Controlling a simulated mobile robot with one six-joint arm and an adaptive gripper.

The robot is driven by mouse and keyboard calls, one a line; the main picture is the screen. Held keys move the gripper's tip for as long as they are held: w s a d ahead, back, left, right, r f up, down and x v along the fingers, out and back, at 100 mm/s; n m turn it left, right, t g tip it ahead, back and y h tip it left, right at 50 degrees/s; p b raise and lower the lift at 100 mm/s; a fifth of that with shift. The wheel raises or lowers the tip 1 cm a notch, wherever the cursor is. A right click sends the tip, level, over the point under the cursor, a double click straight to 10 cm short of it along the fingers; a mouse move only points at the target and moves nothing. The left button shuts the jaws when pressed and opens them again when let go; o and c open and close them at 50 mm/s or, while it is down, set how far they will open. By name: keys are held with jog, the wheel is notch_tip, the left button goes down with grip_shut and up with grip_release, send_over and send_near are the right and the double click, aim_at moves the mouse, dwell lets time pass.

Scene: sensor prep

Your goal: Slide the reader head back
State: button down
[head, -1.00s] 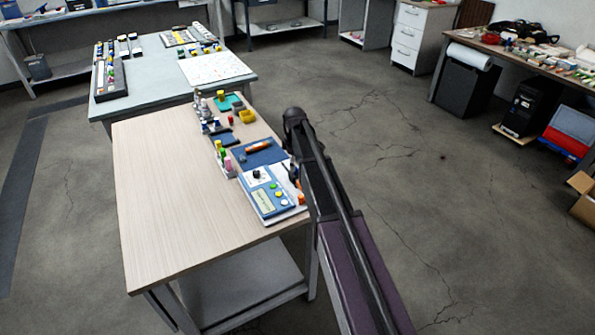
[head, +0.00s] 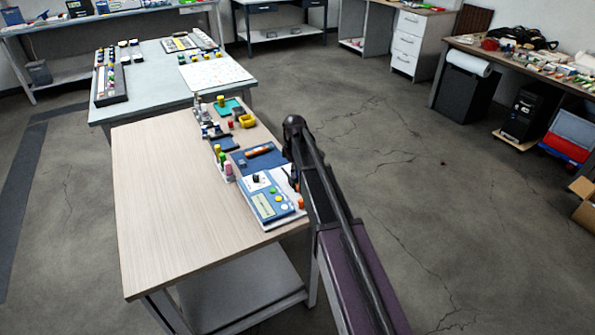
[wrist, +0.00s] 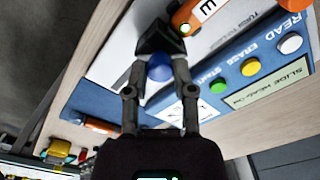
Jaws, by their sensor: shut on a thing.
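The blue-and-white reader unit (head: 262,206) sits at the table's front right corner. It shows close up in the wrist view (wrist: 225,108), with green, yellow and white buttons and a display reading "SLIDE HEAD ON". My gripper (wrist: 160,76) is shut on a round blue knob (wrist: 159,68), a finger on each side. A dark block (wrist: 155,38) adjoins the knob, apparently the reader head. An orange piece (wrist: 196,12) with a letter E and a green light lies just beyond the block. In the head view my arm hides the fingertips.
A blue mat (head: 268,161) with an orange piece lies behind the unit. The left part of the wooden table (head: 165,215) is clear.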

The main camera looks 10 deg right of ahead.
send_over(287, 173)
dwell(0.5)
jog(key=shift+c, duration=2.2)
grip_release()
jog(key=shift+w+a, duration=0.1)
jog(key=shift+s, duration=0.25)
